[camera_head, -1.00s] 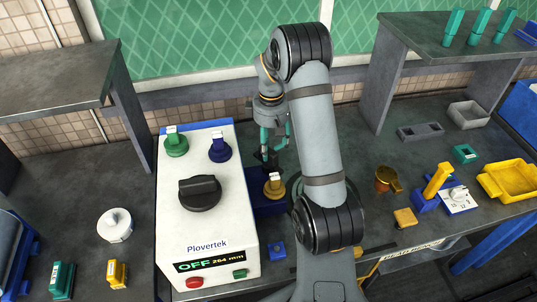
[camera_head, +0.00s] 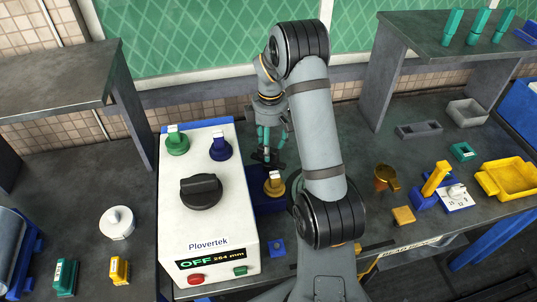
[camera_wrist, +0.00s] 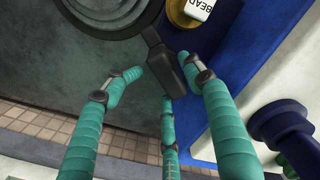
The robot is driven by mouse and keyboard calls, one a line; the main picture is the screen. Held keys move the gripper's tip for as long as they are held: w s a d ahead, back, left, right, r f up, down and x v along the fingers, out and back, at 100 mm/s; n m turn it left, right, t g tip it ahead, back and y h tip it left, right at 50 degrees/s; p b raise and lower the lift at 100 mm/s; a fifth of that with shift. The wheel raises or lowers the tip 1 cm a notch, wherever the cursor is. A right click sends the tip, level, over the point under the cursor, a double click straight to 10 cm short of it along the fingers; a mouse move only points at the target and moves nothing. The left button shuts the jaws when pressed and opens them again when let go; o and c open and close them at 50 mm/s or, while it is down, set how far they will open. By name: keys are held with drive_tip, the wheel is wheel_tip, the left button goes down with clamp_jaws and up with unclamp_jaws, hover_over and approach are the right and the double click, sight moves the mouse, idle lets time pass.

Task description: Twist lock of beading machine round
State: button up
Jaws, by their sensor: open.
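The white beading machine (camera_head: 215,225) stands left of my arm, its display reading OFF and 264 mm. A big black knob (camera_head: 201,191) sits on its top. A yellow knob (camera_head: 274,184) stands on the blue part (camera_head: 268,203) at its right side. In the wrist view this yellow knob (camera_wrist: 180,12) bears a white label reading BEAD. A dark lever (camera_wrist: 168,60) lies beside it. My gripper (camera_wrist: 165,82) is open, its teal fingers spread around the lever's end; I cannot tell whether they touch it. In the head view my gripper (camera_head: 269,152) is just behind the yellow knob.
A green knob (camera_head: 177,142) and a blue knob (camera_head: 220,147) stand on the machine's top, close to my gripper. A white lidded pot (camera_head: 117,222) is at left. A yellow tray (camera_head: 506,178) and a grey bin (camera_head: 467,112) are at right. A shelf overhangs each side.

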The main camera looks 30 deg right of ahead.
drive_tip(key=shift+r, duration=0.1)
wheel_tip(320, 180, up, 7)
drive_tip(key=p, duration=0.6)
drive_tip(key=shift+c, duration=0.3)
